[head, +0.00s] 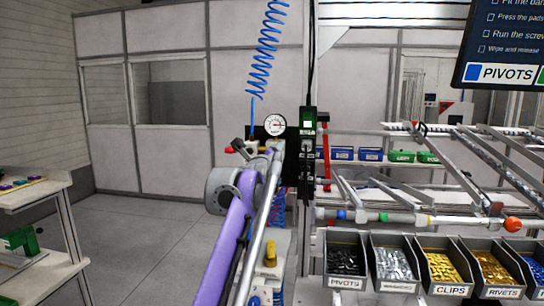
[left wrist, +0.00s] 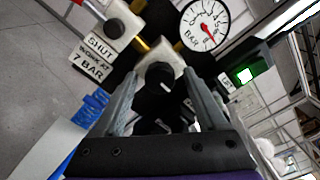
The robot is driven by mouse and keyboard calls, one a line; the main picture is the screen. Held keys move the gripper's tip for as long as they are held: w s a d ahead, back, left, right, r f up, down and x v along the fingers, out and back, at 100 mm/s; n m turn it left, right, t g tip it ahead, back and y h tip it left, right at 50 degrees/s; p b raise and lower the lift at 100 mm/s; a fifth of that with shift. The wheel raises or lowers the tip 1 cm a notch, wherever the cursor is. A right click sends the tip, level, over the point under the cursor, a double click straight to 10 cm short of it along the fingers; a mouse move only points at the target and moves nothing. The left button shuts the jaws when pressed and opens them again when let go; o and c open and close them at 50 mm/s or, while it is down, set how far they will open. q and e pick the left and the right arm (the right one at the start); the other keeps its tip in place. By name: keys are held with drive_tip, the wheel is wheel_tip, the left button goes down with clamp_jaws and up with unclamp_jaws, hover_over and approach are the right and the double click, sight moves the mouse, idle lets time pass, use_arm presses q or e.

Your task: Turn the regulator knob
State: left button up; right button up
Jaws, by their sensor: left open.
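The regulator shows in the left wrist view as a pale block with a round black knob (left wrist: 159,76) on its front. My left gripper (left wrist: 161,102) is open, with one grey finger on each side of the knob. I cannot tell whether either finger touches it. The pressure gauge (left wrist: 204,25), marked BAR, has a white face and a red needle pointing to the lower right; it also shows in the head view (head: 275,125). In the head view my left arm reaches up to the regulator, and the gripper (head: 262,149) hides the knob. My right gripper is not in view.
A sign (left wrist: 92,57) reads SHUT and 7 BAR. A black box with a lit screen (head: 308,122) stands right of the gauge. A blue coiled hose (head: 265,50) hangs above. Part bins (head: 345,265) and rails fill the right; the left floor is clear.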

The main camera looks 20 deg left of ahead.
use_arm(q)
drive_tip(key=b+v, duration=0.3)
drive_tip(key=v, duration=0.8)
idle(0.4)
